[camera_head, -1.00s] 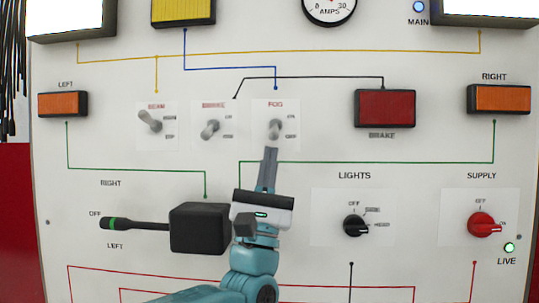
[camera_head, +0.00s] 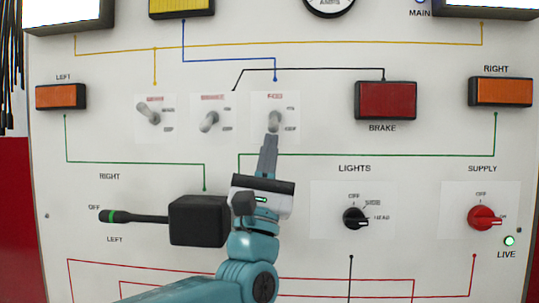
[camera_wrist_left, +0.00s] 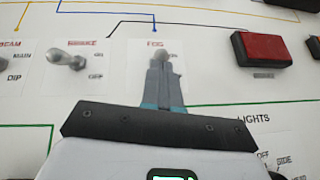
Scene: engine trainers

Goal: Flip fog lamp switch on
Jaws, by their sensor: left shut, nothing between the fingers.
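The fog lamp switch (camera_head: 275,121) is a small grey toggle on a pale plate labelled FOG, with ON above and OFF below at its right. My left gripper (camera_head: 271,141) is shut and empty, its fingertips pointing up at the toggle from just below. In the left wrist view the fingertips (camera_wrist_left: 161,62) overlap the toggle's rounded end (camera_wrist_left: 165,53). I cannot tell whether they touch. The lower part of the toggle is hidden behind the fingers there. My right gripper is not in view.
The brake switch (camera_head: 209,121) and beam switch (camera_head: 148,115) sit left of the fog switch. A black stalk box (camera_head: 199,221) is left of my wrist. The lights knob (camera_head: 355,218), red supply knob (camera_head: 485,218) and red brake lamp (camera_head: 386,101) are to the right.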

